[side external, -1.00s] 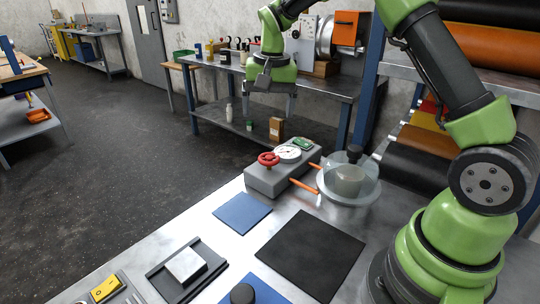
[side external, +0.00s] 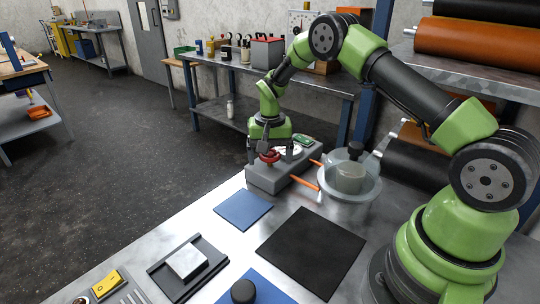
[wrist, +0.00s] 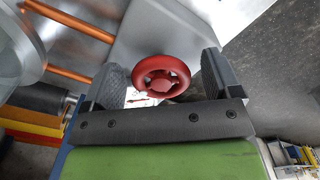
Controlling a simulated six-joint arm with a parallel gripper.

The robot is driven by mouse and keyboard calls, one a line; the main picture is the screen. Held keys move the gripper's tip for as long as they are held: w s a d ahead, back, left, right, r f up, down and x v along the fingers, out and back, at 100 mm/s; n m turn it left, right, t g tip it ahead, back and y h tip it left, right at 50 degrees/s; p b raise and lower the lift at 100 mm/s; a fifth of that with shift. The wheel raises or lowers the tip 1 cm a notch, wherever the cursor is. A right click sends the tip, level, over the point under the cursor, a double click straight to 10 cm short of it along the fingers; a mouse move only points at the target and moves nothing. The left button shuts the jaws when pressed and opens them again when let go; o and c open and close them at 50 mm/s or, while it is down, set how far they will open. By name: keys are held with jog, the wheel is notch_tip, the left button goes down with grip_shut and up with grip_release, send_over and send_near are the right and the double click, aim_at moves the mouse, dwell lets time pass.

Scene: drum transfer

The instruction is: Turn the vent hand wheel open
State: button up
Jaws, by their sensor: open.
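The red vent hand wheel (side external: 269,157) sits on top of the grey valve block (side external: 262,180) at the table's far edge. My gripper (side external: 272,153) is low over the block, pointing down. In the wrist view the wheel (wrist: 161,81) lies between the two fingers of my open gripper (wrist: 163,80), with a gap showing on either side. The white gauge (side external: 290,150) behind the wheel is partly hidden by my gripper. A green part (side external: 303,140) shows at the block's far end.
Orange pipes (side external: 304,178) run from the block to a glass-covered vessel (side external: 349,180) at right. A black mat (side external: 312,250), a blue mat (side external: 243,209) and a tray with a pale block (side external: 187,260) lie nearer. Bare metal table lies between them.

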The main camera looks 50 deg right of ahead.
jog(key=c, duration=0.9)
jog(key=shift+n, duration=2.3)
jog(key=shift+c, duration=0.2)
jog(key=o, duration=0.9)
jog(key=shift+o, duration=0.2)
jog(key=shift+d, duration=0.15)
jog(key=shift+s, duration=0.1)
